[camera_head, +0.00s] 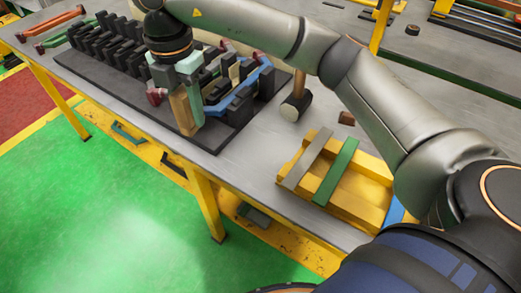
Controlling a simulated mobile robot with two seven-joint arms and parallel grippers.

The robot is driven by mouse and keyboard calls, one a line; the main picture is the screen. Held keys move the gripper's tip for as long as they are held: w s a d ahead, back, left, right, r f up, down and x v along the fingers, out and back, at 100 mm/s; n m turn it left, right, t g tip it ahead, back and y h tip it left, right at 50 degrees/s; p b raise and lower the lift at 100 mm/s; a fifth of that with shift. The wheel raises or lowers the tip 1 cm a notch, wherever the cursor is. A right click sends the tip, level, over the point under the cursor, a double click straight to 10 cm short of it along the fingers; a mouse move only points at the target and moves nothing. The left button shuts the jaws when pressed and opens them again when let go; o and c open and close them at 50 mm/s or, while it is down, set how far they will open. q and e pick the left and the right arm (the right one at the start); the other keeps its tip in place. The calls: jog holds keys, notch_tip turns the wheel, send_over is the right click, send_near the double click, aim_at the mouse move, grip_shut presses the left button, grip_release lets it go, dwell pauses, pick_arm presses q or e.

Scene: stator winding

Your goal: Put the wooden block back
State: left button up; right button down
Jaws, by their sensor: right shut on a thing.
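The wooden block (182,109) is a tan upright piece at the near edge of the black rack on the table. My right gripper (178,82) points down over it and is shut on its upper part. The gripper's pale green fingers hide part of the block. The block's lower end is close to the rack base (215,139); I cannot tell if it touches. My left gripper is not in view.
The rack holds several black uprights and tools, including a blue-handled one (240,88). A hammer (296,103) stands right of the rack. A yellow wooden tray (364,208) with grey and green bars lies nearer. Bare table (255,165) lies between.

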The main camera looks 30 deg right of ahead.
jog(key=shift+a+m, duration=0.15)
jog(key=shift+m, duration=0.65)
jog(key=shift+d+f, duration=0.2)
jog(key=shift+d, duration=0.15)
jog(key=s+d+f, duration=0.1)
jog(key=d+f, duration=0.1)
jog(key=d, duration=0.2)
jog(key=s+d+f, duration=0.1)
jog(key=d+f, duration=0.2)
jog(key=s+d+f+b, duration=0.1)
jog(key=d+f, duration=0.2)
jog(key=d, duration=0.1)
jog(key=shift+s+d+f, duration=0.1)
jog(key=shift+s+d, duration=0.2)
jog(key=shift+s, duration=0.1)
jog(key=shift+s+d+f, duration=0.1)
jog(key=shift+d+f, duration=0.15)
jog(key=shift+f, duration=0.15)
jog(key=f, duration=0.3)
jog(key=shift+s+d+f, duration=0.1)
jog(key=shift+d, duration=0.2)
jog(key=shift+f, duration=0.2)
